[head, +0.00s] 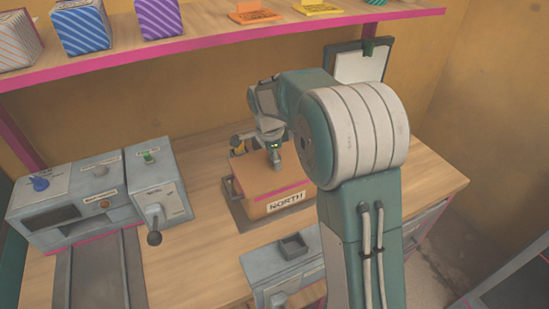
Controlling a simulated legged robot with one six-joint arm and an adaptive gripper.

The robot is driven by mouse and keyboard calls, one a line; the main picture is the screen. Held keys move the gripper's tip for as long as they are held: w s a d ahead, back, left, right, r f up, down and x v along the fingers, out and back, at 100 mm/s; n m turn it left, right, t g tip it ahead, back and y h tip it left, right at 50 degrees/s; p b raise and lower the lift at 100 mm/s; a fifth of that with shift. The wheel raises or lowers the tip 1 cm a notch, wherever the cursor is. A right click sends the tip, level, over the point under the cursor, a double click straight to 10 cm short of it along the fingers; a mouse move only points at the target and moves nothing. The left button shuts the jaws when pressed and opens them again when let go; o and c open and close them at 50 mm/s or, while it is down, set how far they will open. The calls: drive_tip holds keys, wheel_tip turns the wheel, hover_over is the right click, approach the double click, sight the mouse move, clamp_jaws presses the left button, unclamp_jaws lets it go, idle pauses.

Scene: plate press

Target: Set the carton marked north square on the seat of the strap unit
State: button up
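The brown carton marked NORTH (262,181) stands upright on the work table, with a pink stripe and a white label on its front. A dark, low frame (238,213) shows around its left and front base. The carton appears to sit in or on this frame; I cannot tell how squarely. I cannot tell for sure that the frame is the strap unit's seat. My gripper (257,157) is just above the carton's rear top, its fingers spread apart with nothing seen between them. Whether a finger touches the carton is unclear. My arm hides what is right of it.
A grey machine with a blue knob (65,205) and a lever box with a green button (158,186) stand at left. A grey unit with a square recess (283,262) is at the front. A shelf (200,41) with boxes overhangs the back. Bare table lies left of the carton.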

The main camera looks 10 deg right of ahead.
idle(0.3)
wheel_tip(320, 180, up, 12)
drive_tip(key=a, duration=0.1)
drive_tip(key=s+r+n+t, duration=0.4)
drive_tip(key=s+n, duration=0.5)
drive_tip(key=s, duration=0.6)
drive_tip(key=s+f+n, duration=0.2)
drive_tip(key=s+n, duration=0.2)
drive_tip(key=s, duration=0.3)
drive_tip(key=s+d+f+n+t+y, duration=0.1)
drive_tip(key=s+n, duration=0.4)
drive_tip(key=s, duration=0.2)
drive_tip(key=shift+f+t, duration=0.3)
drive_tip(key=shift+f, duration=0.05)
idle(0.5)
